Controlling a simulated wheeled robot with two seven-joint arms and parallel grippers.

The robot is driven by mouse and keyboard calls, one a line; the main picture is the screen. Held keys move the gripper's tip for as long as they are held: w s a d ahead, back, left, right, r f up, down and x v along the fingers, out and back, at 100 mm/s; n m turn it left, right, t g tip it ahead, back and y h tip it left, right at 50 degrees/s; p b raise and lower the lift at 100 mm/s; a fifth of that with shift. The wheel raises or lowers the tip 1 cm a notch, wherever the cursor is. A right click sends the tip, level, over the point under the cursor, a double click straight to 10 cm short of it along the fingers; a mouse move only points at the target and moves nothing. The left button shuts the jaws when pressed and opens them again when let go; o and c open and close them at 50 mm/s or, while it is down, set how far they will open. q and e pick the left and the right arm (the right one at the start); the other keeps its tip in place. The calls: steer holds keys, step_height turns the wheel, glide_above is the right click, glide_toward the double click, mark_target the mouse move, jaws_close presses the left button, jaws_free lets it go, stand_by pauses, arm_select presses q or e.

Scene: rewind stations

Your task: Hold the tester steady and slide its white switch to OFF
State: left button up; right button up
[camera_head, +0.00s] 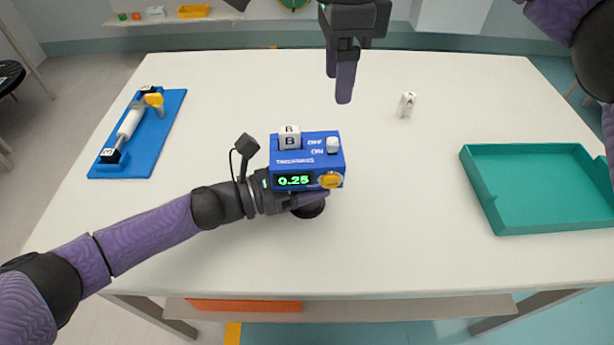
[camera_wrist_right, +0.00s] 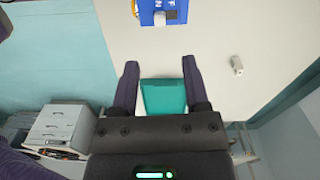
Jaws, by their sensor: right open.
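The blue tester (camera_head: 283,163) is at the middle of the table, its lit display reading 0.25. Its white switch (camera_head: 333,145) stands on the top face beside the ON and OFF labels; in the right wrist view the switch (camera_wrist_right: 159,18) appears nearer the ON label. A white block marked B (camera_head: 290,139) sits in its top, and a yellow knob (camera_head: 330,180) is on its front. My left gripper (camera_head: 290,198) is shut on the tester from the left, with one finger low along the front; the other is hidden. My right gripper (camera_head: 338,88) is open and empty, above and behind the tester, fingers downward.
A white block marked A (camera_head: 407,104) stands right of centre. A teal tray (camera_head: 548,228) is at the right, and a blue board (camera_head: 166,143) with a white cylinder and yellow part is at the left. The table (camera_head: 400,255) is clear in front of the tester.

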arm_select(q)
jaws_close()
arm_select(e)
steer(key=shift+s, duration=0.15)
steer(key=c, duration=0.3)
steer(key=s+m, duration=0.1)
steer(key=m, duration=0.1)
steer(key=s+m, duration=0.1)
steer(key=m, duration=0.1)
steer(key=s+m+t, duration=0.1)
steer(key=s+m, duration=0.1)
steer(key=shift+a+f+m, duration=0.2)
steer(key=shift+m, duration=0.2)
jaws_close()
steer(key=s+d+m+t, duration=0.1)
steer(key=s+m+t, duration=0.2)
steer(key=m, duration=0.9)
steer(key=shift+s, duration=1.7)
steer(key=shift+d, duration=0.1)
